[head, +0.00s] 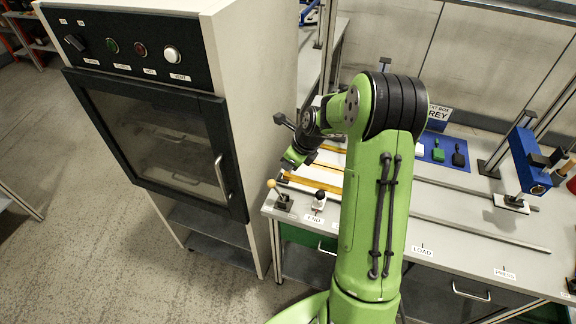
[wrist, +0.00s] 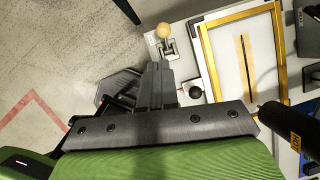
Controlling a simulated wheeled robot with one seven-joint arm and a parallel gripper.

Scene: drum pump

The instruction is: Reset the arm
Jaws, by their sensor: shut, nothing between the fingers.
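My arm fills the middle of the head view, rising from the bottom and bending over toward the left end of the bench. My gripper (wrist: 157,68) shows in the wrist view with its dark fingers together and nothing between them. In that view the fingers point toward a lever with a tan ball knob (wrist: 163,31), with a visible gap between them. The lever also stands at the bench's left corner in the head view (head: 272,184). In the head view my wrist is above the bench near this lever, and the fingers are hard to make out.
A black-knobbed control (wrist: 195,91) stands close right of the fingers. A yellow frame (wrist: 206,64) lies on the bench (head: 455,226). A cabinet with a glass door (head: 160,140) stands left of the bench. A blue press (head: 528,160) stands at the right. Open floor lies left.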

